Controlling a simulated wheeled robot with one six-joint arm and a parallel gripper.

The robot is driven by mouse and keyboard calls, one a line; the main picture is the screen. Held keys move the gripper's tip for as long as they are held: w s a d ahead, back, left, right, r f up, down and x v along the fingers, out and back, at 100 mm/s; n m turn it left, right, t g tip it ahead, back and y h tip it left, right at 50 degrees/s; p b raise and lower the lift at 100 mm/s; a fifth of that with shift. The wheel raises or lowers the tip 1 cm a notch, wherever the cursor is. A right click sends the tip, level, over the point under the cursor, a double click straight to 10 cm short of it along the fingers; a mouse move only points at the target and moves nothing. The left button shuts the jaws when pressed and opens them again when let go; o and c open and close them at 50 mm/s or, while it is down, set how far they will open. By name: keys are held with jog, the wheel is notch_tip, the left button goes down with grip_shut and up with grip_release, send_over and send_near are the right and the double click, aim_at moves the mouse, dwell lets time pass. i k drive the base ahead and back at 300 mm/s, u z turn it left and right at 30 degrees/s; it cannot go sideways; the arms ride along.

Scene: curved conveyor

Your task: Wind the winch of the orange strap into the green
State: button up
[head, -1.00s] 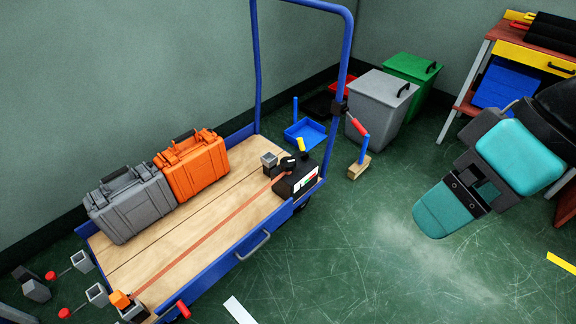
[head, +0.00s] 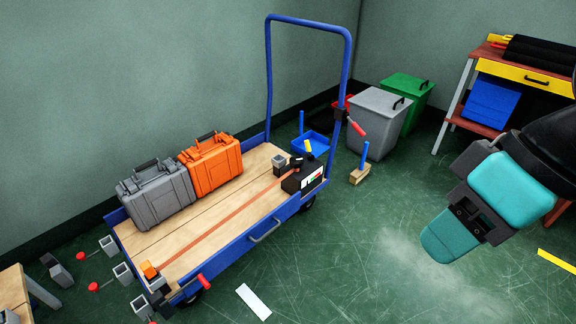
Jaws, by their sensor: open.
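The orange strap (head: 222,227) runs flat along the wooden deck of the blue trolley (head: 190,244). At its near left end is an orange block (head: 149,270) at the deck's edge. At its far end stands a black winch unit (head: 303,177) with a small gauge on its front showing white, red and green; the needle is too small to read. My gripper (head: 447,238), teal and black, hangs at the right over the floor, well apart from the winch, with nothing seen in it.
A grey case (head: 156,197) and an orange case (head: 213,165) stand on the deck. Behind the trolley are a grey bin (head: 376,125), a green bin (head: 417,96) and a brush (head: 361,165). A workbench (head: 500,60) stands at back right. Floor between trolley and gripper is clear.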

aim_at(296, 162)
jog(key=u, duration=0.2)
jog(key=i, duration=1.3)
jog(key=z, duration=0.25)
